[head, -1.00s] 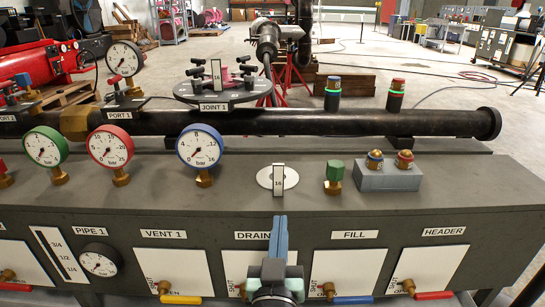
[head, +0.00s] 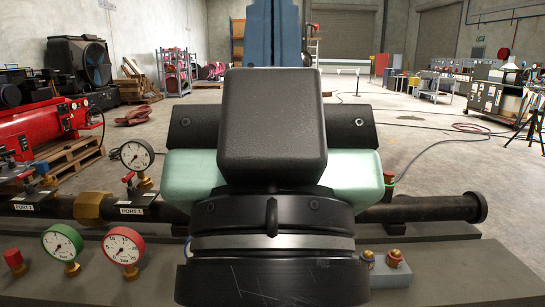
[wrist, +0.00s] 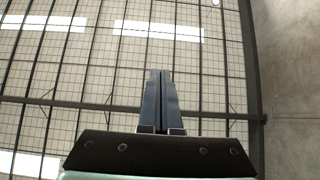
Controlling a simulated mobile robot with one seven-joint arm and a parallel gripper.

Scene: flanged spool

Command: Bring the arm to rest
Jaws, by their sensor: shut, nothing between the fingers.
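My gripper (head: 273,32) stands upright close in front of the head camera, its blue fingers pointing up past the top edge. Its dark and pale green body hides the middle of the head view. In the wrist view my gripper (wrist: 161,74) shows both fingers side by side, shut, with nothing between them. The wrist view faces the ceiling. The black flanged pipe (head: 425,212) lies across the bench behind the arm, its middle hidden.
On the bench (head: 450,272) stand a green gauge (head: 62,243), a red gauge (head: 123,245) and a grey block with two fittings (head: 390,270). A red tank (head: 38,118) is at the left. Open floor (head: 420,140) lies behind. The ceiling (wrist: 70,70) shows clear air around the fingers.

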